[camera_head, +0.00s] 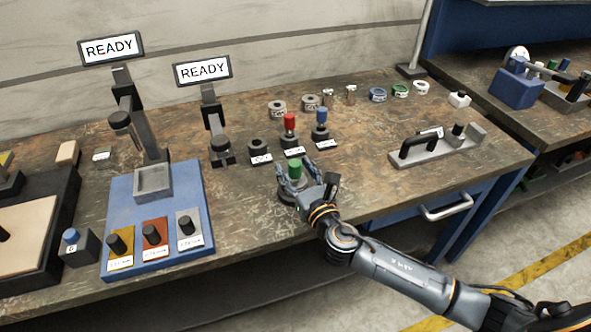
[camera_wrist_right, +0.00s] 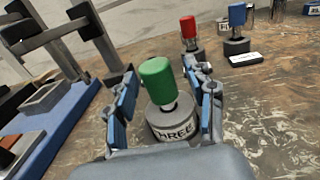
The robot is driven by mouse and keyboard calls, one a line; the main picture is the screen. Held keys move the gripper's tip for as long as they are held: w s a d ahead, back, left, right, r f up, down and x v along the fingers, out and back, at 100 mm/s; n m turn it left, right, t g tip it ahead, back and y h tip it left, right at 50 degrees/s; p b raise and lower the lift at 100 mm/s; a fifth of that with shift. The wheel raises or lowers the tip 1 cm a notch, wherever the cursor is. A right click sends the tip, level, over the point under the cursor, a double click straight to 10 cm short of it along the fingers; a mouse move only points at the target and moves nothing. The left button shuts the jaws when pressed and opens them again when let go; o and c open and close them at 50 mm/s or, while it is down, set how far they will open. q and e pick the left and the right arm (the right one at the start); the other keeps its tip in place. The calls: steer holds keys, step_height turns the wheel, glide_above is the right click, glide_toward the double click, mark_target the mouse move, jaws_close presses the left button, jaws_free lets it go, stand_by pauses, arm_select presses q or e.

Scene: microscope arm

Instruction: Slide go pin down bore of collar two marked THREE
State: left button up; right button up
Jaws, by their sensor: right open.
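The green-handled pin (camera_head: 295,169) stands upright at the collar marked THREE (camera_wrist_right: 176,136), near the table's front edge. In the right wrist view the green handle (camera_wrist_right: 157,81) sits above the collar, with a short grey shank below it; how deep it sits in the bore is hidden. My right gripper (camera_head: 297,179) is open, its fingers on either side of the green pin. In the wrist view a gap shows between the handle and each finger. My left gripper is out of view.
A red-handled pin (camera_head: 290,121) and a blue-handled pin (camera_head: 321,115) stand in dark bases behind. A grey fixture with a black handle (camera_head: 418,145) lies to the right. A blue tray (camera_head: 123,194) with coloured blocks is at left. Several rings lie at the back.

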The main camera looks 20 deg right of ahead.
steer(key=shift+s, duration=0.1)
steer(key=s+d, duration=0.1)
steer(key=s, duration=1)
steer(key=shift+s+d, duration=0.15)
steer(key=shift+s, duration=0.25)
stand_by(0.3)
